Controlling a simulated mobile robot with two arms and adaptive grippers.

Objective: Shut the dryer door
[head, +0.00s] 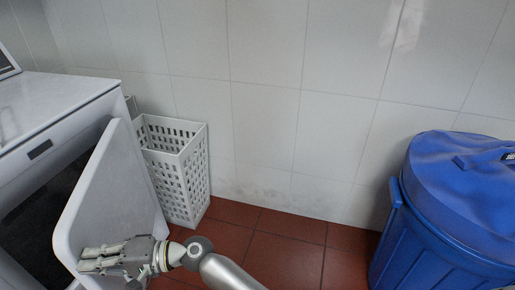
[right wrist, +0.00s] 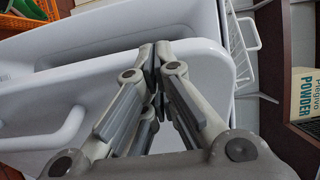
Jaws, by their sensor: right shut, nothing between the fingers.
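The white dryer (head: 70,105) stands at the left in the head view. Its door (head: 115,185) is open, swung outward, and a dark opening (head: 40,225) shows behind it. My right gripper (head: 86,259) is shut and empty, in front of the lower part of the door. In the right wrist view, its fingertips (right wrist: 154,56) are together over the white door panel (right wrist: 95,75). Whether they touch the panel, I cannot tell. My left gripper is not in view.
A white slotted basket (head: 175,165) stands against the tiled wall beside the dryer. A blue lidded bin (head: 450,210) stands at the right. Red floor (head: 290,250) between them is clear. In the right wrist view, a powder box (right wrist: 304,95) and an orange crate (right wrist: 22,30) show.

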